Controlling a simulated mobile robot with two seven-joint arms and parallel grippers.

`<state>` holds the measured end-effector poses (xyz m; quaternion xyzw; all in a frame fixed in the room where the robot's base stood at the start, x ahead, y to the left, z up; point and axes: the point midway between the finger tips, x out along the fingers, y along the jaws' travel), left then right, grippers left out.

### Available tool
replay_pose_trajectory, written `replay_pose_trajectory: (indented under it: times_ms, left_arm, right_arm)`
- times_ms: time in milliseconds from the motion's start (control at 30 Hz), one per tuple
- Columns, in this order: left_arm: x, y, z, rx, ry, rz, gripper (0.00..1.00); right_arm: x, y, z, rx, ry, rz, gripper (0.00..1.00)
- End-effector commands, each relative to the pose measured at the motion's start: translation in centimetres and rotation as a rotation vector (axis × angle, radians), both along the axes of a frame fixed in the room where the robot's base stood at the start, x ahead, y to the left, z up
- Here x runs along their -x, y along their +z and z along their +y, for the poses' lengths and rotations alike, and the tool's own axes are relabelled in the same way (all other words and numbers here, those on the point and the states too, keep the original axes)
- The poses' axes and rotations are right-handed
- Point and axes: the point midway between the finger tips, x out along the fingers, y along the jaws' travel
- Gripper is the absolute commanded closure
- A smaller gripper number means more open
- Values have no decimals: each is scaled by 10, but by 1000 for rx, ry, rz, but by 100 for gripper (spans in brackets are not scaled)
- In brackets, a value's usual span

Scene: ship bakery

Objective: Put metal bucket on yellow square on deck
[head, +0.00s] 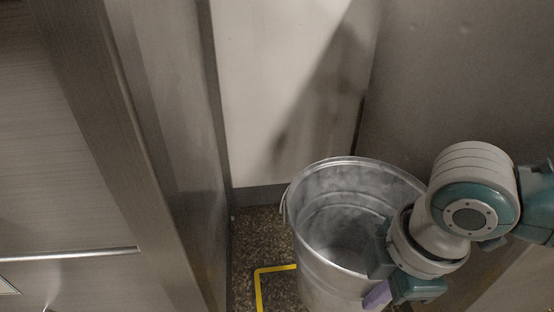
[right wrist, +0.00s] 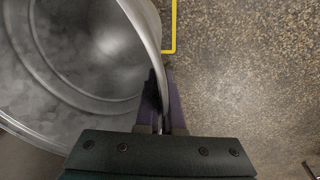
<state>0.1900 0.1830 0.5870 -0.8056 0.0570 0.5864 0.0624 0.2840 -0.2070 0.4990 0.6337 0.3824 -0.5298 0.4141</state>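The metal bucket (head: 345,240) is a grey, open-topped, empty-looking pail in the lower middle of the head view. It also fills the left of the right wrist view (right wrist: 85,50). My right gripper (head: 378,285) is at the bucket's right side; in the right wrist view its purple fingers (right wrist: 164,105) are closed about the bucket's rim. The yellow square (head: 259,290) shows only as one corner of its outline on the deck, left of the bucket; a yellow corner also shows in the right wrist view (right wrist: 174,30). The bucket hides the rest. My left gripper is out of view.
The speckled brown deck (head: 250,235) shows in a narrow gap between a steel cabinet side (head: 165,130) on the left and the bucket. A white panel (head: 285,90) stands behind, with a steel wall (head: 455,80) to the right. Open deck (right wrist: 250,80) lies right of the bucket in the right wrist view.

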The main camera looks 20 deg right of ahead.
Motion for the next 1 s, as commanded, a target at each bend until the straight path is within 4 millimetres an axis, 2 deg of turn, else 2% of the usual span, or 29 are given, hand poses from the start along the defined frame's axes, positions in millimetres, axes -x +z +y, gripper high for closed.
replay_pose_trajectory:
  times_ms: [33, 133, 233, 467, 567, 900, 1000]
  left_arm:
    - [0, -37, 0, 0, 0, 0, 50]
    - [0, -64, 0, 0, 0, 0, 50]
    - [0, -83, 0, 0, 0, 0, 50]
    - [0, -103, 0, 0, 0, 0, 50]
    - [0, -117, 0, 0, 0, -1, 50]
    - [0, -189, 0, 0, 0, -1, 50]
    - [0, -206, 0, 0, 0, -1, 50]
  right_arm:
    - [-2, -39, -3, 0, 20, -4, 100]
    - [-2, -70, -7, 1, 65, -5, 100]
    - [-2, -93, -10, -1, 100, -4, 100]
    - [-3, -118, -14, -1, 140, -5, 100]
    - [-2, -136, -14, -2, 142, -4, 100]
    - [-2, -229, -14, -1, 142, -4, 100]
    - [-2, -250, -14, 0, 140, -4, 100]
